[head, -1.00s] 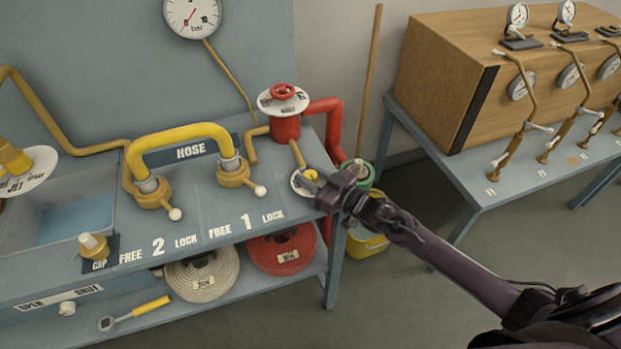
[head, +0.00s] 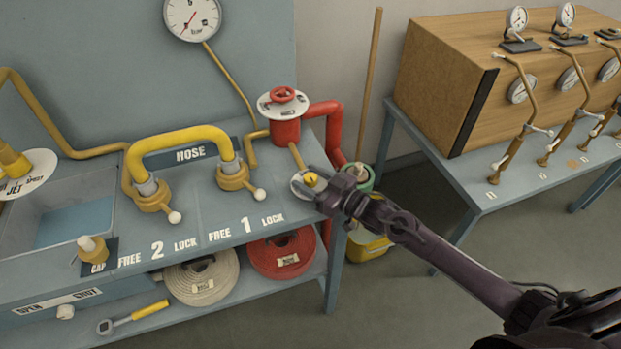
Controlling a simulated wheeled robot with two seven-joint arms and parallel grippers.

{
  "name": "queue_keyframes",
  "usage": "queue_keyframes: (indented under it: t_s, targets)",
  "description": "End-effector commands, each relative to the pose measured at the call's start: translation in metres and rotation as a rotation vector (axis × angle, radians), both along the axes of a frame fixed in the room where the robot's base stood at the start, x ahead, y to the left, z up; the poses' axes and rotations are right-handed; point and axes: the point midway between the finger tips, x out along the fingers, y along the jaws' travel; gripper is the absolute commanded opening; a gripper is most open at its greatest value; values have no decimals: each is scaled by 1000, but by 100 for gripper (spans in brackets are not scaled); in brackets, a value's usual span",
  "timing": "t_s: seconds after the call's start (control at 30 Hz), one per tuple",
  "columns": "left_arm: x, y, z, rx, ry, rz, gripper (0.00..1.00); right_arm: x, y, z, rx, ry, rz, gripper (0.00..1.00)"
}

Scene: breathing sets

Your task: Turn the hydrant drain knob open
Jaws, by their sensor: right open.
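The hydrant (head: 286,131) is a red post with a red wheel and white disc on top, standing at the right end of the blue-grey bench. A brass pipe runs from it toward the drain knob (head: 310,179), a small yellow knob over a white dial (head: 297,187) near the bench's right edge. My right gripper (head: 314,184) is open, its fingertips close by the knob from the right. The gripper covers part of the dial, and I cannot tell whether the fingers touch the knob. My left gripper is not in view.
A yellow hose coupling (head: 180,138) and a pressure gauge (head: 192,15) are left of the hydrant. Rolled hoses (head: 283,252) lie on the shelf below. A yellow bucket (head: 369,245) stands behind the gripper. A second table (head: 470,190) is at right, with open floor in front.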

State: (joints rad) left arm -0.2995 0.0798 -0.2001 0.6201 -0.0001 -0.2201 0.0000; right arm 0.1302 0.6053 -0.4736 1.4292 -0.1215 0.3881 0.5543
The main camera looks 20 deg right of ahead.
Motion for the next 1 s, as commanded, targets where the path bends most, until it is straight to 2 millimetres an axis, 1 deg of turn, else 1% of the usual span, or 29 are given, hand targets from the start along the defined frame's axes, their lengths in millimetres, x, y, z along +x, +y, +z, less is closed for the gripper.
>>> queue_keyframes:
  t_s: [0.13, 0.4, 0.53, 0.7, 1.0]
  targets:
    - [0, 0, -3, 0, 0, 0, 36, -10, -8, -3, -2, 2, -1, 53]
    - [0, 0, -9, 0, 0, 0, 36, -47, -33, -3, -2, 3, 0, 53]
    - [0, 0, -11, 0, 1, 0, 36, -58, -41, -2, -1, 3, 0, 53]
    - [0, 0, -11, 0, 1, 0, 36, -63, -46, -1, -1, 1, 0, 53]
    - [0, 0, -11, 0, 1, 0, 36, -63, -46, 0, 0, 0, 0, 53]
